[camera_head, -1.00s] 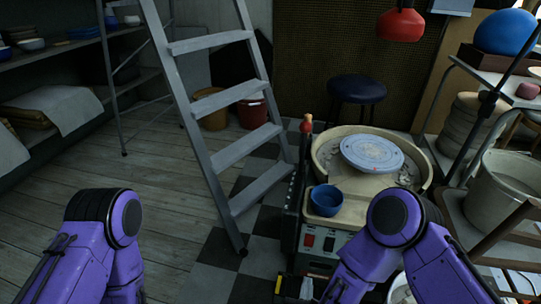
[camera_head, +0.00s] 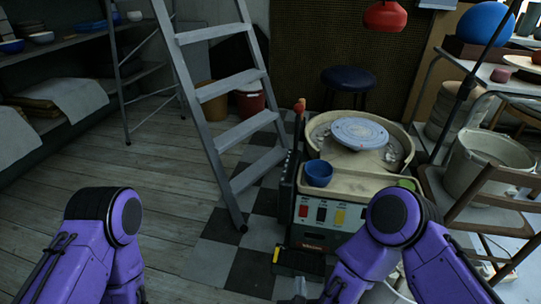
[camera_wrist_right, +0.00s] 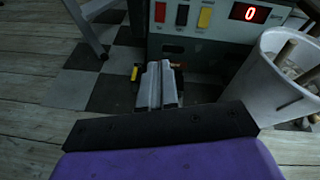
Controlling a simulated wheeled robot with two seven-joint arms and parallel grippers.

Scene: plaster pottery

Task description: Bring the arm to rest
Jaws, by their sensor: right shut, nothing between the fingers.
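My right arm (camera_head: 400,225), purple with black joints, comes up at the lower right of the head view and bends down. Its gripper tip (camera_head: 300,286) shows small at the bottom edge. In the right wrist view the grey fingers of my right gripper (camera_wrist_right: 158,84) are together, with nothing between them. They show in front of the black pedal with a yellow end (camera_head: 299,260) on the floor by the pottery wheel. My left arm (camera_head: 105,230) is bent at the lower left of the head view. Its gripper is out of the picture.
The pottery wheel (camera_head: 359,133) stands ahead, a blue bowl (camera_head: 318,172) on its front. A stepladder (camera_head: 222,135) stands left of it. A wooden chair (camera_head: 480,215) and a white bucket (camera_head: 490,160) are at right. A white bin (camera_wrist_right: 270,80) is near my right gripper. Floor at left is clear.

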